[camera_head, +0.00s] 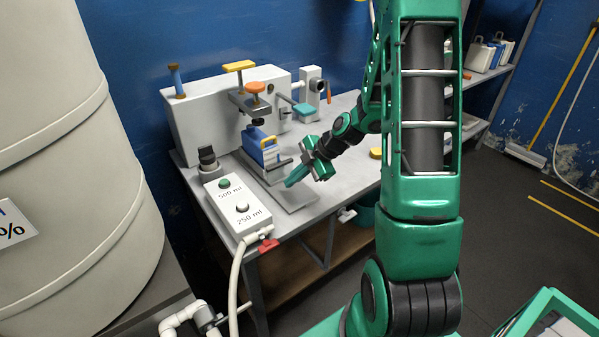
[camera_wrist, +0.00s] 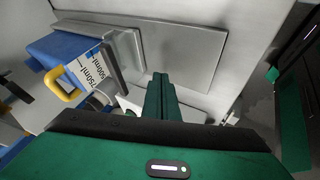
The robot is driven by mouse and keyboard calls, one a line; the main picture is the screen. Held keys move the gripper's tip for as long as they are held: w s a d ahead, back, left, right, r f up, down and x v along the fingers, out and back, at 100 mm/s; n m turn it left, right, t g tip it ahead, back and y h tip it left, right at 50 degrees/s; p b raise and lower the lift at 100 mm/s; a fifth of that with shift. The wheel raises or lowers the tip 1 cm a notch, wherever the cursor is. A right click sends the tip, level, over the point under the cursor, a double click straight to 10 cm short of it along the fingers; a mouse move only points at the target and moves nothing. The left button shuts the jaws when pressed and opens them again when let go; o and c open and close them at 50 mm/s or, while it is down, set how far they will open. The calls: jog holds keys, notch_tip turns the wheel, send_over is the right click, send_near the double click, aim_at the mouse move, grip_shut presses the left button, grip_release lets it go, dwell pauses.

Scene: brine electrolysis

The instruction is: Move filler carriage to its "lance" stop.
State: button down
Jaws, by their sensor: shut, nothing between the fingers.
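My gripper (camera_head: 292,180) is shut and empty, its closed fingers above the light grey plate (camera_head: 296,196) at the bench's front. In the wrist view the fingers (camera_wrist: 161,85) point toward the same plate (camera_wrist: 190,55). A blue-and-white container (camera_head: 258,146) with a yellow handle stands just left of and behind the gripper; it also shows in the wrist view (camera_wrist: 50,50), with volume marks. A grey block with an upright edge (camera_wrist: 121,52) lies between it and the fingers. I see no gripper contact with these. I cannot tell which part is the filler carriage, and no "lance" label is readable.
A white button box (camera_head: 236,205) marked 500 ml and 250 ml stands at the bench's front left. A large pale tank (camera_head: 50,130) fills the left.

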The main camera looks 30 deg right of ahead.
aim_at(280, 164)
jog(key=shift+w+a+f, duration=0.1)
jog(key=shift+w+a, duration=0.05)
jog(key=shift+w, duration=0.9)
jog(key=shift+w+a+f, duration=0.1)
jog(key=shift+w, duration=0.95)
jog(key=w, duration=0.4)
jog(key=shift+w+a, duration=0.15)
jog(key=shift+w+r, duration=0.15)
jog(key=shift+w, duration=0.05)
jog(key=shift+s+a, duration=0.1)
jog(key=shift+s, duration=0.2)
jog(key=s, duration=0.2)
jog(key=s+d, duration=0.1)
jog(key=s, duration=0.1)
jog(key=shift+s+d+r, duration=0.1)
jog(key=shift+r, duration=0.25)
jog(key=v, duration=0.8)
jog(key=shift+s+r, duration=0.3)
